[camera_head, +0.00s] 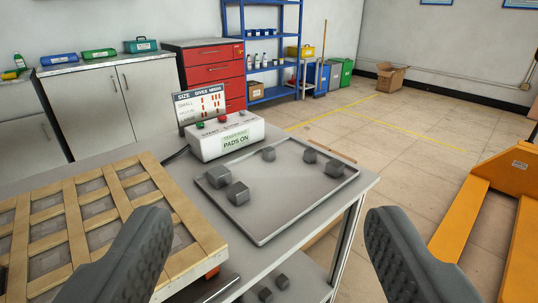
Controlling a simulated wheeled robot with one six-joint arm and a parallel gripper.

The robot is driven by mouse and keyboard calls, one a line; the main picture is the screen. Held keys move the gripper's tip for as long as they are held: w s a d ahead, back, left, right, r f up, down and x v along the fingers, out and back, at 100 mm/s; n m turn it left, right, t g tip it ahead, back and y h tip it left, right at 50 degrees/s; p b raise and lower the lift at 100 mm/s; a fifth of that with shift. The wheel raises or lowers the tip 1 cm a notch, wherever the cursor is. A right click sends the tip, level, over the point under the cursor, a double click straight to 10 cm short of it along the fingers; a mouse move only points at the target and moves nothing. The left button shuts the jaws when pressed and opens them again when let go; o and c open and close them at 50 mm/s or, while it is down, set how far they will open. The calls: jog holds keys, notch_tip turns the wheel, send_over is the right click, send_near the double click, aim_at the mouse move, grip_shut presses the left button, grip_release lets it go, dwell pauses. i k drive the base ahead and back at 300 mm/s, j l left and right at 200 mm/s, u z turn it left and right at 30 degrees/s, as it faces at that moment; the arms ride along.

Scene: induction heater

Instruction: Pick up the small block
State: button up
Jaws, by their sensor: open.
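My gripper (265,225) is open and empty, its two dark grey fingers wide apart at the bottom of the view. Between and beyond them, a grey tray (262,233) lies on a table. Several dark grey blocks stand on it: two larger-looking ones at the left, a front-left block (237,192) and one behind it (219,176). Smaller-looking ones stand farther back: a back block (268,153), a back-right block (310,155) and a right block (334,168). I cannot tell for sure which is the small block. None is between the fingers.
A white control box (228,138) reading "PADS ON" and a size sign (200,104) stand behind the tray. A wooden pallet (75,228) is at left. More blocks (265,294) lie on a lower shelf.

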aim_at(269, 152)
jog(key=i+l+u, duration=0.2)
jog(key=i+l, duration=0.2)
jog(key=i+l+u, duration=0.2)
jog(key=i+l, duration=0.15)
jog(key=i+l+u, duration=0.2)
jog(key=i+l, duration=0.15)
jog(key=l, duration=0.25)
